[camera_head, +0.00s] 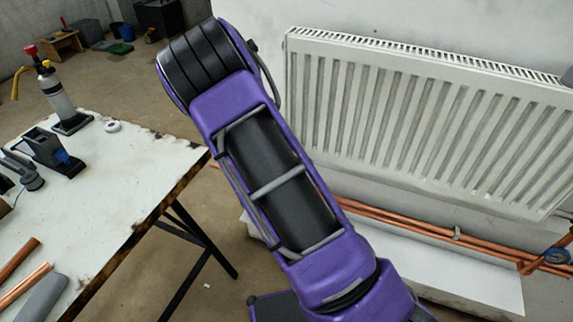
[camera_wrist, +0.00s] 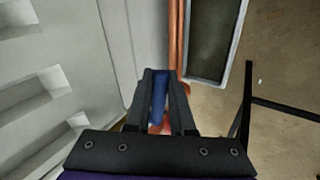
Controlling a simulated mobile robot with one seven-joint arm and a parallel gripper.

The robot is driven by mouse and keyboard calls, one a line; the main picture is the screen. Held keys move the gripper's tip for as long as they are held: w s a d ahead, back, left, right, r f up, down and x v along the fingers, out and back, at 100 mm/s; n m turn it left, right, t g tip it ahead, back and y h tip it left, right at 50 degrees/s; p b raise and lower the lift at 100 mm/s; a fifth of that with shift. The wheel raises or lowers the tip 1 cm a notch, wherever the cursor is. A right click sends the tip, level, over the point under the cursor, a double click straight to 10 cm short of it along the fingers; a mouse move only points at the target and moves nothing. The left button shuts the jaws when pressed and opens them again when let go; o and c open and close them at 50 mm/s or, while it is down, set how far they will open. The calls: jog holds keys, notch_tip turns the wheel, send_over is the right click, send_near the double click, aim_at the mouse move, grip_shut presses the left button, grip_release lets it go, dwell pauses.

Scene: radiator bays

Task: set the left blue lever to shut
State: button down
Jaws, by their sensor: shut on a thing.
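In the wrist view my gripper (camera_wrist: 161,78) is shut on a blue lever (camera_wrist: 158,96), which shows as a narrow blue strip between the two dark fingers. The lever lies along the fingers, close beside the copper pipe. Whether it stands at open or shut cannot be told. In the head view my gripper and this lever are out of sight, and my purple arm covers the middle of the picture. A small blue part (camera_head: 557,255) shows on the copper pipework at the right edge, too small to make out clearly.
The white radiator (camera_head: 420,120) hangs on the wall, with copper pipes (camera_head: 400,218) below it; a pipe (camera_wrist: 175,40) also runs beyond the fingers in the wrist view. A worktable (camera_head: 120,185) with tools and a bottle (camera_head: 57,97) stands at left.

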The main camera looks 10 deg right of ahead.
jog(key=c, duration=0.9)
grip_release()
jog(key=shift+o, duration=0.6)
jog(key=shift+w, duration=0.1)
jog(key=shift+d, duration=0.1)
